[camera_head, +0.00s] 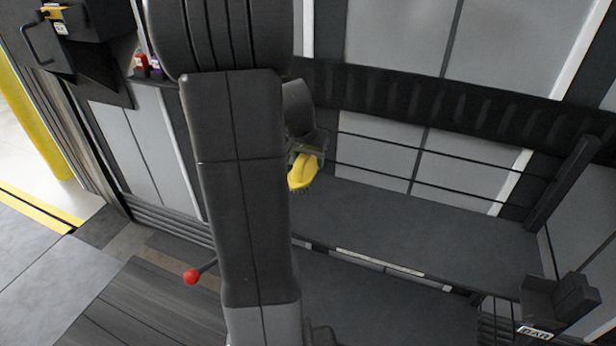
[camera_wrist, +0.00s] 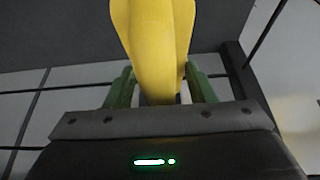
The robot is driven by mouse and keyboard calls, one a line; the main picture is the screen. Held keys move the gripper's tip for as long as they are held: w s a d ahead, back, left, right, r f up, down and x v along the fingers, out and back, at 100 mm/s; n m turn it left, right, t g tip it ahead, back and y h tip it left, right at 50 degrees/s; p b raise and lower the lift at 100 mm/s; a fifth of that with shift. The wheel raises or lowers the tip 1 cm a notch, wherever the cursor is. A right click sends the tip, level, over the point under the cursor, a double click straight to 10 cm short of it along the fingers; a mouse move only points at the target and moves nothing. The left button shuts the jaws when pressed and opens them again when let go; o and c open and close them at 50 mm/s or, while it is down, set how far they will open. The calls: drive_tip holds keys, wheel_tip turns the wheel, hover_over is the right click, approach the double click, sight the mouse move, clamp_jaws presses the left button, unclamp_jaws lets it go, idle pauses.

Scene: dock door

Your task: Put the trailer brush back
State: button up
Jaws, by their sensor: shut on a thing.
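The trailer brush (camera_head: 302,170) is yellow with dark bristles on its underside. In the head view it hangs just right of my arm, above the dark shelf (camera_head: 430,225). My gripper (camera_head: 300,150) is shut on it, though my arm hides part of the grip. In the wrist view the yellow brush (camera_wrist: 155,45) rises between the two green fingers of my gripper (camera_wrist: 160,88), which press on it from both sides. The brush looks clear of the shelf surface, but the exact gap is hard to tell.
The shelf has thin rails at its back and a dark post (camera_head: 562,185) at its right. A dark box with a label (camera_head: 560,305) stands at the lower right. A red ball-ended lever (camera_head: 192,276) sticks out at lower left. The visible shelf top is bare.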

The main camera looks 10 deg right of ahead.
sight(303, 156)
drive_tip(key=shift+f+b, duration=0.5)
drive_tip(key=shift+f, duration=2.2)
drive_tip(key=shift+f, duration=0.2)
drive_tip(key=o, duration=1.1)
drive_tip(key=shift+r, duration=0.15)
drive_tip(key=shift+r, duration=0.3)
drive_tip(key=p+v, duration=0.2)
drive_tip(key=v, duration=0.9)
drive_tip(key=shift+s+a+r, duration=0.1)
drive_tip(key=shift+r, duration=0.15)
drive_tip(key=shift+f, duration=0.15)
